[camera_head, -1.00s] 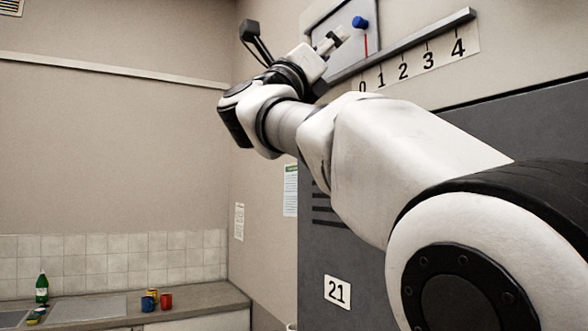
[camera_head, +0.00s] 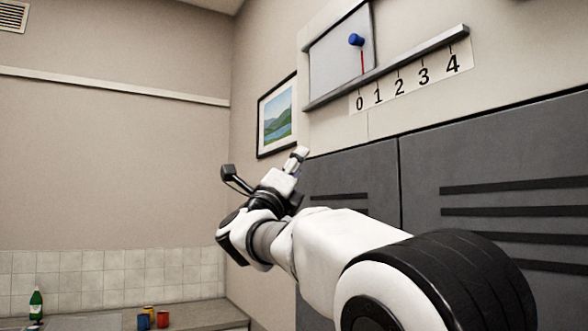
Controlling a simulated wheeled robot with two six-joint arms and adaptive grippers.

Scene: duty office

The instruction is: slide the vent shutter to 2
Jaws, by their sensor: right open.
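The vent shutter (camera_head: 335,62) is a light grey panel on the wall at the upper middle, above a grey rail (camera_head: 400,66). A blue knob (camera_head: 356,40) sticks out of it, with a thin red pointer (camera_head: 362,63) below. The number strip (camera_head: 412,85) under the rail reads 0 to 4. The red pointer stands at about 0, well left of 2. My right gripper (camera_head: 298,156) is open, below and left of the shutter, apart from the knob. Its fingertips look small and partly overlap in this view. My left gripper is not in view.
Grey lockers (camera_head: 480,165) with dark slots fill the right, below the strip. A framed landscape picture (camera_head: 278,117) hangs left of the shutter. A counter (camera_head: 195,314) at lower left holds a green bottle (camera_head: 36,304) and coloured mugs. The wall around the knob is clear.

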